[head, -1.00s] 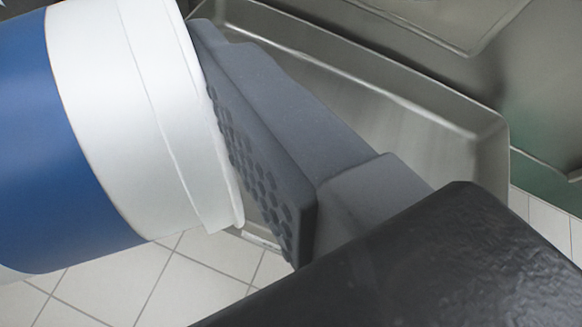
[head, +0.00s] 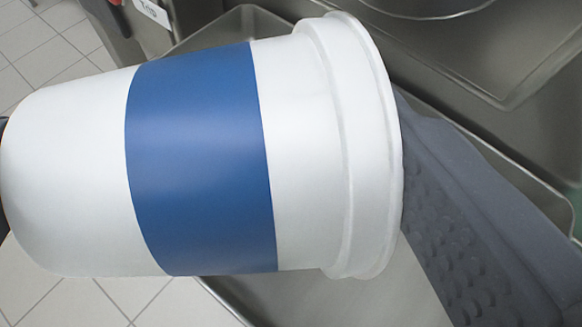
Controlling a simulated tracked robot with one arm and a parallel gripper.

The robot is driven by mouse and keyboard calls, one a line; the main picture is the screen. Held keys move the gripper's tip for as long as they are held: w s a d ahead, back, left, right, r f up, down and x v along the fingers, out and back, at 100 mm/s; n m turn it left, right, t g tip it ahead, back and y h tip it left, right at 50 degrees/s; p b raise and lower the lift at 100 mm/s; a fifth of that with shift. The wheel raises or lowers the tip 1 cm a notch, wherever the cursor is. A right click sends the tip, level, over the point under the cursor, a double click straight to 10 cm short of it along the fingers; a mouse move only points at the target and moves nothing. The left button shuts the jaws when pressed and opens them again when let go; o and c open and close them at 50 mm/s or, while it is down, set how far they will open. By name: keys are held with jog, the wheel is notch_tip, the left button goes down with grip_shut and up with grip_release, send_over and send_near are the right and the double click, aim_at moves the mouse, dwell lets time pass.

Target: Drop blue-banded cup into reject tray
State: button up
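The blue-banded cup (head: 205,160), white with a wide blue band, lies sideways across the head view. Its rim is at the right and its base at the left edge. My gripper's grey finger (head: 465,215) is at the rim side, and its studded pad is partly covered by the rim. A dark piece at the left edge by the base looks like the other finger, mostly out of view. The cup appears held between them, end to end. A metal tray (head: 265,300), probably the reject tray, shows below and behind the cup, largely hidden.
Stainless steel machine surfaces (head: 535,40) fill the upper right. A small labelled tag (head: 150,11) and red parts show at the top left. The white tiled floor (head: 40,285) shows at the left.

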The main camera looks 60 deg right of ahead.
jog(key=shift+w+a+f, duration=0.1)
jog(key=shift+f, duration=0.4)
jog(key=shift+r, duration=0.1)
jog(key=o, duration=0.8)
jog(key=shift+c, duration=0.2)
jog(key=shift+s+a+r, duration=0.15)
jog(key=shift+s+r, duration=0.05)
jog(key=p+v, duration=0.2)
jog(key=v, duration=0.9)
jog(key=shift+s, duration=0.25)
jog(key=shift+w+a, duration=0.1)
jog(key=shift+a, duration=0.05)
